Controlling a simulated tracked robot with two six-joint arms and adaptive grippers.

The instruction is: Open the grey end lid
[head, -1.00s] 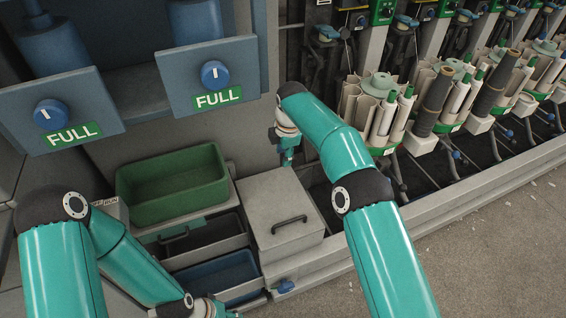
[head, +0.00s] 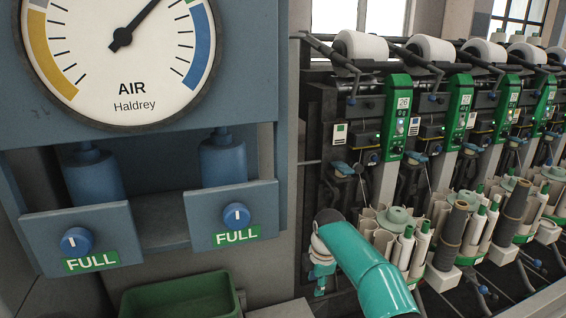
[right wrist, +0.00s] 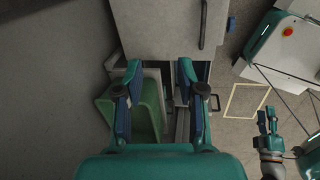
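The grey end lid (right wrist: 158,28) shows in the right wrist view as a flat light-grey panel at the top, with a dark bar handle (right wrist: 202,25) near its right edge. In the head view the lid is almost wholly below the picture. My right gripper (right wrist: 158,72) is open and empty. Its fingers point at the near edge of the lid, with the handle off to the right. In the head view the right gripper (head: 319,284) hangs fingers down beside the grey column. My left gripper (right wrist: 267,118) is small at the right of the right wrist view, away from the lid.
A green bin (head: 180,297) stands at the bottom of the head view. It also shows between my fingers in the right wrist view (right wrist: 150,108). Two blue plates marked FULL (head: 235,214) and a gauge (head: 118,40) are at left. Winding units with cones (head: 451,237) stand at right.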

